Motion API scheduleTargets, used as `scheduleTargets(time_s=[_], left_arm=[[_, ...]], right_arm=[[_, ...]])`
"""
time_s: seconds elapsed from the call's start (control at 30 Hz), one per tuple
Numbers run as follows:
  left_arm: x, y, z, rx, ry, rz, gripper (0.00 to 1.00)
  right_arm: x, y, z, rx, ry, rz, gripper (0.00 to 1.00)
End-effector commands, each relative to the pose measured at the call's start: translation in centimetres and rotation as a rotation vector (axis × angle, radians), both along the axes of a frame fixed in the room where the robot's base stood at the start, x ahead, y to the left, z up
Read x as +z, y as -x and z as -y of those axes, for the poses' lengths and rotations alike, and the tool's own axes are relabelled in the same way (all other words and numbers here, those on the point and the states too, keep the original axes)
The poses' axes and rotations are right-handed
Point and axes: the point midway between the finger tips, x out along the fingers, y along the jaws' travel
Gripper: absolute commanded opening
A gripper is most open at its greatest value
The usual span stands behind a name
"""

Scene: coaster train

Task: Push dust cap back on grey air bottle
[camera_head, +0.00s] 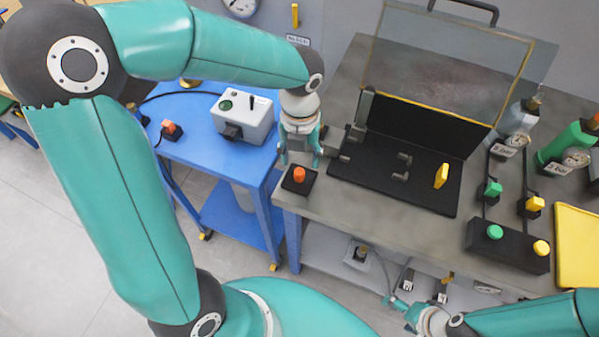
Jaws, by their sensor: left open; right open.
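The grey air bottle (520,117) lies at the right back of the grey bench, with a gauge and a label beside it. I cannot tell for certain which part is its dust cap. My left gripper (300,160) points down, open and empty, just above an orange knob on a black pad (298,188) at the bench's left edge, far left of the bottle. My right gripper (393,302) is low in front of the bench, open, with nothing seen between its fingers.
A green bottle (567,146) lies right of the grey one. A black block (507,254) with green and yellow knobs and a yellow tray (578,250) are at the front right. A clear raised lid (450,60) stands behind a black plate (400,192). A blue cart (195,148) holds a grey box.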

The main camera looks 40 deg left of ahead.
Motion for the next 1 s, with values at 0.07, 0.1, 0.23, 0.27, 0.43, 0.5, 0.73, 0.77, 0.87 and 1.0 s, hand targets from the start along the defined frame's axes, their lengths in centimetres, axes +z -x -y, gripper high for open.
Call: scheduleTargets(time_s=[0.07,0.1,0.23,0.27,0.43,0.5,0.73,0.77,0.87,1.0], left_arm=[[-0.5,0.0,0.0,0.000,0.000,-0.001,0.54],[-0.7,0.0,0.0,0.000,0.000,-0.001,0.54],[-1.6,0.1,0.0,-0.001,0.000,-0.002,0.54],[-1.9,0.1,0.0,-0.001,0.000,-0.004,0.54],[-4.5,0.2,0.0,0.000,0.001,-0.005,0.54],[-5.3,0.2,0.0,-0.001,0.000,-0.003,0.54],[-5.9,0.1,0.0,0.000,0.002,0.001,0.54],[-5.9,0.1,0.0,0.000,0.002,0.001,0.54],[-5.9,0.1,0.0,0.000,0.002,0.001,0.48],[-5.8,0.2,0.0,0.000,0.002,0.001,0.24]], right_arm=[[0.0,0.0,0.0,0.000,0.000,0.000,0.81],[0.0,0.0,0.0,0.000,0.000,0.000,0.81],[0.2,0.0,0.0,0.000,0.000,0.000,0.81],[0.3,0.0,0.0,0.000,0.000,0.000,0.81],[0.4,0.0,0.0,0.000,0.000,0.000,0.81],[0.4,0.0,0.0,0.000,0.000,0.000,0.81],[0.4,0.0,0.0,0.000,0.000,0.000,0.81],[0.4,0.0,0.0,0.000,0.000,0.000,0.81],[0.4,0.0,0.0,0.000,0.000,0.000,0.81],[0.4,0.0,0.0,0.000,0.000,0.000,0.81]])
